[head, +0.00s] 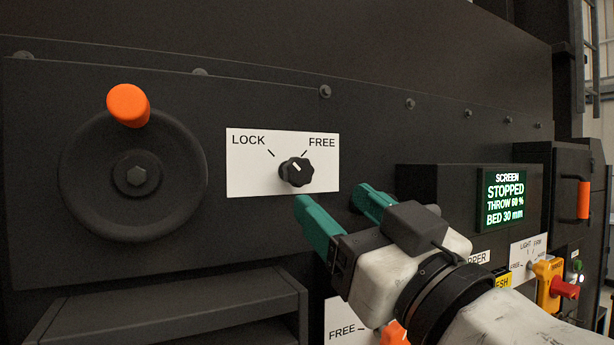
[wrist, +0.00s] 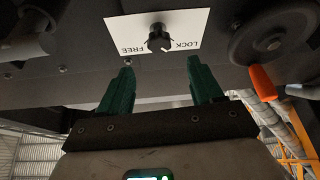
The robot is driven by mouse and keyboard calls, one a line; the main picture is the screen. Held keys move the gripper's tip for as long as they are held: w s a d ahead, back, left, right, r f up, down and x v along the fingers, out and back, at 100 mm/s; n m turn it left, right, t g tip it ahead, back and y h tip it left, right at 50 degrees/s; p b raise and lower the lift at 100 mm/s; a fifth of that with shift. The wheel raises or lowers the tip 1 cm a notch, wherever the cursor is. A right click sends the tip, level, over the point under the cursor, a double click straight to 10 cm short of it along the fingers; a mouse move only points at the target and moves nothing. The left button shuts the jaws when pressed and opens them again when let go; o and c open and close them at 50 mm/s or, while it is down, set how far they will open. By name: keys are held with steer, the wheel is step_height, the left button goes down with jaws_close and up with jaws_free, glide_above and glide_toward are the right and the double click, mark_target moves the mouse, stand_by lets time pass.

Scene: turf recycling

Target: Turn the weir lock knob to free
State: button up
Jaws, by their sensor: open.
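The weir lock knob (head: 297,172) is black and fluted, on a white label plate (head: 250,178) marked LOCK at left and FREE at right. Its short white mark appears to point up and left, towards the LOCK side. My gripper (head: 333,198) has green fingers and is open and empty, just below and right of the knob in the head view. In the wrist view, the knob (wrist: 158,40) lies beyond the two fingertips (wrist: 160,66), roughly centred between them. The fingers appear apart from the knob.
A black handwheel (head: 75,190) with an orange grip (head: 128,105) stands left of the plate. A dark box with a lit screen (head: 504,200) juts out at right. A dark ledge (head: 180,310) lies below. The panel around the plate is flat.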

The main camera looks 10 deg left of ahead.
mark_target(302, 174)
steer(key=p+x, duration=0.2)
steer(key=x, duration=0.7)
steer(key=shift+w, duration=0.15)
steer(key=shift+f, duration=0.1)
steer(key=c, duration=1.1)
